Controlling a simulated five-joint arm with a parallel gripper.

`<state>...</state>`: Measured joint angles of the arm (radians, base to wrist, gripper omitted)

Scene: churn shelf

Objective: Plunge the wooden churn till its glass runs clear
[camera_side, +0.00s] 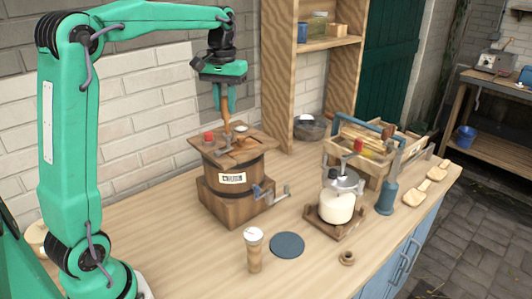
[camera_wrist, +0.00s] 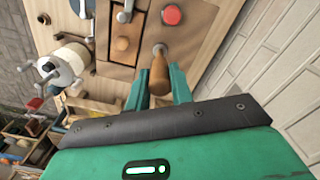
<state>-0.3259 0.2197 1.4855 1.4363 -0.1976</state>
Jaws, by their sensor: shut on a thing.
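The wooden churn (camera_side: 233,178) stands on a square wooden base at the middle of the bench. It has dark bands, a white label (camera_side: 232,179) on its front and a metal crank (camera_side: 270,193) low on its right. A red knob (camera_side: 209,137) sits on its lid (camera_side: 258,139), and it also shows in the wrist view (camera_wrist: 171,15). A wooden plunger handle (camera_side: 226,104) rises upright from the lid. My gripper (camera_side: 224,99) is above the lid, shut on this handle. In the wrist view the handle (camera_wrist: 159,72) stands between the fingers (camera_wrist: 159,92). I cannot make out the churn's glass.
A white cylinder in a metal-framed press (camera_side: 337,205) stands right of the churn. A tall shelf (camera_side: 278,75) rises behind.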

